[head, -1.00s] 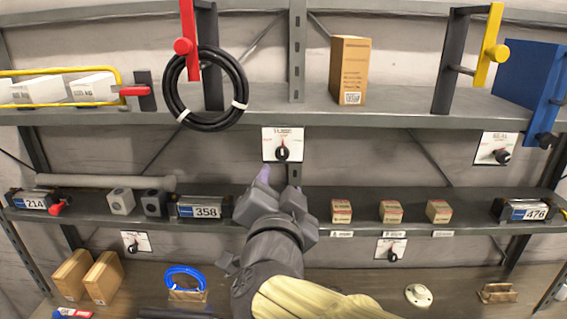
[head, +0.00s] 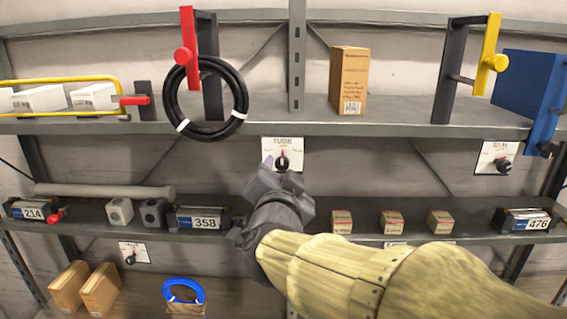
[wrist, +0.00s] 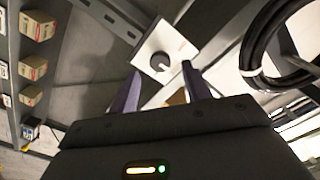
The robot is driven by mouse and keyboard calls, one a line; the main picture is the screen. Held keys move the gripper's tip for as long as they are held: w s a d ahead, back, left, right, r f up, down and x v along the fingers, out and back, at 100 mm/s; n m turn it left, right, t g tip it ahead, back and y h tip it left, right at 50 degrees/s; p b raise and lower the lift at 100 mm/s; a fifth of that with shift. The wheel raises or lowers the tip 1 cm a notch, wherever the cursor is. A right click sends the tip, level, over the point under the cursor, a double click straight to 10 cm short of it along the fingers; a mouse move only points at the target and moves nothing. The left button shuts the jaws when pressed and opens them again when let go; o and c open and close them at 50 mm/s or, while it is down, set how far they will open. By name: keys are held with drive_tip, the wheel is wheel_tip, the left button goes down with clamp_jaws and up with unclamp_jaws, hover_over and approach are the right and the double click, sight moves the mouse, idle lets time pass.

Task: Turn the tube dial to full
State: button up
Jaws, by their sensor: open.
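The tube dial is a black round knob (head: 282,163) on a white plate (head: 268,147) labelled "TUBE", below the upper shelf's front edge. A light mark on the knob points about upward. In the wrist view the dial (wrist: 160,62) and its plate (wrist: 178,42) appear tilted, just beyond and between the fingertips. My gripper (head: 277,170) is open and empty, just below and in front of the dial; its body hides the plate's lower edge. Both purple fingers (wrist: 161,70) show in the wrist view, one each side of the knob. Whether they touch it I cannot tell.
A black cable coil (head: 205,95) hangs from a red-knobbed bracket left of the dial. A cardboard box (head: 348,80) stands on the upper shelf. Another dial plate (head: 497,158) is at the right. The lower shelf holds small boxes (head: 391,222) and a unit marked 358 (head: 203,221).

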sight(282, 165)
drive_tip(key=shift+w+p, duration=0.5)
drive_tip(key=shift+w, duration=1.35)
drive_tip(key=shift+s, duration=0.1)
drive_tip(key=shift+c, duration=0.5)
